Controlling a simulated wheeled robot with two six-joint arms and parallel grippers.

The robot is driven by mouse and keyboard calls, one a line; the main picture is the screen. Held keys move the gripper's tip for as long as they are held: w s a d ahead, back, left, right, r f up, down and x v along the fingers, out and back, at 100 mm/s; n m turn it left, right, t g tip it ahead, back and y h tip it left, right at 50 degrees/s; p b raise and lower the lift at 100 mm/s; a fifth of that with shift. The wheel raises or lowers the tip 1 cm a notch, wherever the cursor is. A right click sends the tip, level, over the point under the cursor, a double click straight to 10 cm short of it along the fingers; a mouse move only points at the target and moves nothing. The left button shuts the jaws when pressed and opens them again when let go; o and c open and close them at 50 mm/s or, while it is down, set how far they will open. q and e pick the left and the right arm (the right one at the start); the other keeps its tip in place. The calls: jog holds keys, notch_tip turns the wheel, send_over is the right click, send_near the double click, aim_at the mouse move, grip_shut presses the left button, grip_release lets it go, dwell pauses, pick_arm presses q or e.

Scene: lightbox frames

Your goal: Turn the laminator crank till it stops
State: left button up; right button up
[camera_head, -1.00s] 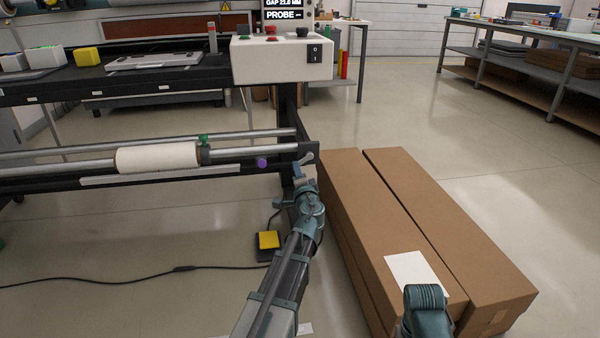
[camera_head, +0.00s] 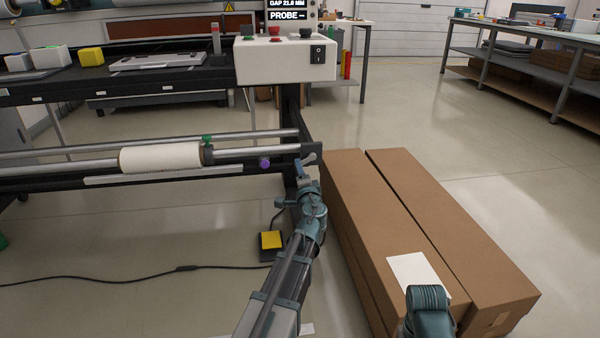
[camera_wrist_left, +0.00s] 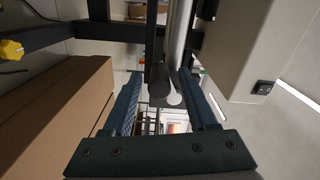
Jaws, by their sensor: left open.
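The laminator's white control box (camera_head: 284,62) is at the top centre of the head view. Its display (camera_head: 288,15) reads PROBE under a GAP line. My left gripper (camera_head: 308,160) is at the right end of the laminator's lower rail, small and partly lost against it. In the left wrist view, my left gripper (camera_wrist_left: 165,105) has its two blue fingers spread apart. A dark cylinder (camera_wrist_left: 158,80), possibly the crank handle, shows between them; I cannot tell whether they touch it. The rest of the crank cannot be made out. Of my right arm, only a teal joint shows, low right.
Long cardboard boxes (camera_head: 440,220) lie right of my left arm, with a white sheet on top. A yellow foot pedal (camera_head: 271,240) and its cable are on the floor to the left. A white roll (camera_head: 160,158) sits on the laminator's lower bar. Open floor lies beyond the boxes.

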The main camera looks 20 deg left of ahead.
pick_arm(q)
jog(key=v, duration=1.3)
jog(key=shift+d, duration=0.15)
jog(key=s+d+f+n+g+h+p, duration=0.2)
jog(key=s+d+f+g+h+p, duration=0.15)
jog(key=s+d+g+p, duration=0.6)
jog(key=s+d+f+n+g+h+p, duration=0.3)
jog(key=s+d+g+h+p, duration=0.25)
jog(key=s+d, duration=0.7)
notch_tip(320, 180, up, 37)
jog(key=d+p, duration=0.1)
jog(key=p, duration=3.6)
jog(key=shift+w+d+r+p, duration=0.15)
jog(key=shift+w+d+p, duration=0.1)
jog(key=shift+d+p, duration=0.15)
